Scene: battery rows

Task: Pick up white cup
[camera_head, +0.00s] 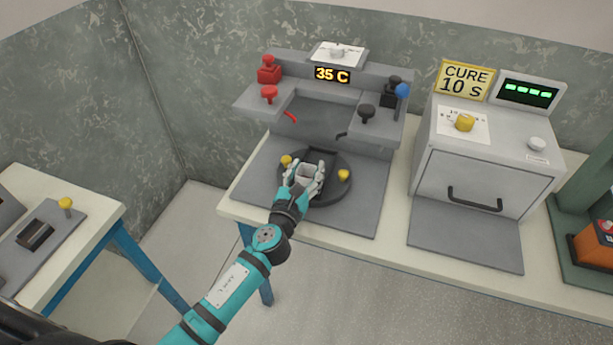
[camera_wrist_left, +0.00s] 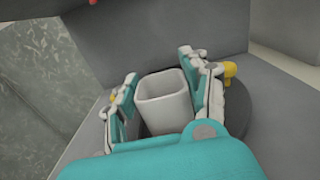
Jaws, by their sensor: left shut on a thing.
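The white cup (camera_head: 306,171) is a small, open-topped, squarish cup at the round dark plate (camera_head: 332,191) on the grey station. My left gripper (camera_head: 304,168) reaches in from the front left and is shut on the cup, with one finger on each side. In the left wrist view, the cup (camera_wrist_left: 166,103) stands upright between the two fingers of the left gripper (camera_wrist_left: 161,92), its open top showing. The cup's lower part is hidden by my wrist, so I cannot tell whether its base touches the plate. My right gripper is not in view.
Yellow knobs (camera_head: 343,175) (camera_head: 286,161) stand on the round plate beside my gripper. Behind it rises the grey station with red knobs (camera_head: 269,92), black knobs (camera_head: 366,111) and a "35 C" display (camera_head: 332,75). A grey curing box (camera_head: 487,160) stands to the right.

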